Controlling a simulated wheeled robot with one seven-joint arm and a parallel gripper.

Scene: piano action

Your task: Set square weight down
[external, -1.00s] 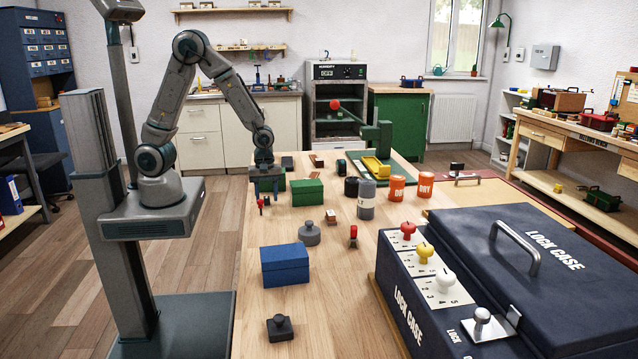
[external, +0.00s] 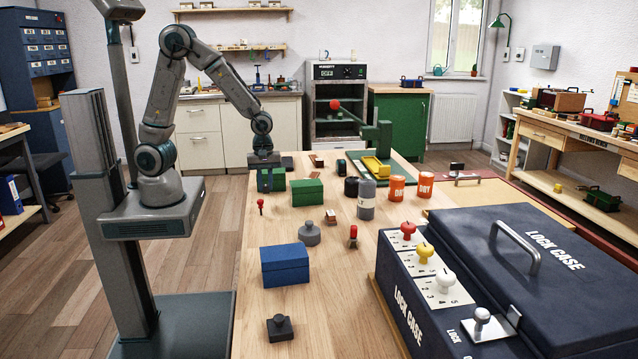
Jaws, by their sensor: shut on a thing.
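A dark weight with a square base and a knob (external: 280,327) sits upright on the near end of the wooden table. My gripper (external: 265,186) is far from it, over the table's left edge beyond the blue box. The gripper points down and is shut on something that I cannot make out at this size. A green block (external: 279,183) shows at and behind the fingers. I cannot tell whether they touch it. A grey round weight with a knob (external: 309,234) stands mid-table.
A blue box (external: 285,265), a green box (external: 307,192) and a red-topped pin (external: 261,206) stand on the table (external: 335,290). Grey and orange canisters (external: 397,187) are farther right. A large lock case (external: 540,260) fills the right front. Bare wood surrounds the square weight.

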